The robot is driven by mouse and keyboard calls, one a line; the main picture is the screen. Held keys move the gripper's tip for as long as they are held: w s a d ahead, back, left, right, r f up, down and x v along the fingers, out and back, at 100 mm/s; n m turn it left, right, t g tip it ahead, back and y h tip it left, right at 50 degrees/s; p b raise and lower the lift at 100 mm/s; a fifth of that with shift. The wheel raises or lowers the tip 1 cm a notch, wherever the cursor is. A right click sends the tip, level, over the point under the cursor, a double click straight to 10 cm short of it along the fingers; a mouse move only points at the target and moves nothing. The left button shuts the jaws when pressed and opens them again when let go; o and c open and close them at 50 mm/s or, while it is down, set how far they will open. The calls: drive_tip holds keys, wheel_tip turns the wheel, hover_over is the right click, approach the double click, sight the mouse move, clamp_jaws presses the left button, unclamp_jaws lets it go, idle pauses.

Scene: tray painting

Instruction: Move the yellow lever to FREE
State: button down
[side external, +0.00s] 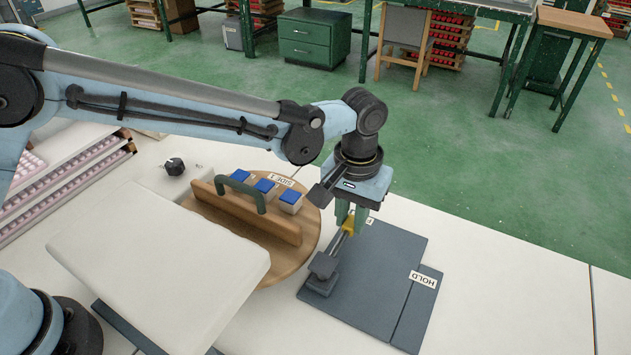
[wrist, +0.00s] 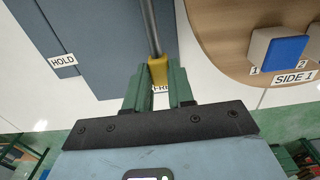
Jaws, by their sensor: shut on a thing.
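The yellow lever (side external: 348,225) is a grey rod with a yellow end, rising from a dark block (side external: 321,273) on a grey base plate (side external: 373,285). My gripper (side external: 345,216) has its green fingers shut on the yellow end. In the wrist view the yellow end (wrist: 158,70) sits between the fingertips of my gripper (wrist: 158,82). The lever points toward the FREE label (wrist: 160,89), which the fingers partly hide. The HOLD label (side external: 422,281) lies on the plate's other side, away from the lever; it also shows in the wrist view (wrist: 62,61).
A round wooden board (side external: 290,262) with an upright divider, a green handle (side external: 240,192) and several blue-topped blocks stands left of the plate, near the SIDE 1 label (side external: 282,180). A large white slab (side external: 160,250) is at the front left. The white table right of the plate is clear.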

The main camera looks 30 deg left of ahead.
drive_tip(key=shift+a, duration=0.15)
drive_tip(key=c, duration=1)
unclamp_jaws()
drive_tip(key=shift+o, duration=0.2)
wheel_tip(320, 180, up, 12)
drive_tip(key=s+a+r+t+h, duration=0.1)
drive_tip(key=s+a+t, duration=0.15)
drive_tip(key=a, duration=0.85)
drive_tip(key=s+a+r+t, duration=0.15)
drive_tip(key=s+a, duration=0.25)
drive_tip(key=a, duration=0.7)
drive_tip(key=s+a+f+t+y, duration=0.1)
drive_tip(key=s+a+f+t, duration=0.2)
drive_tip(key=s+a+f, duration=0.1)
drive_tip(key=shift+s+a+f, duration=0.35)
drive_tip(key=shift+s+a, duration=0.5)
drive_tip(key=shift+a, duration=0.1)
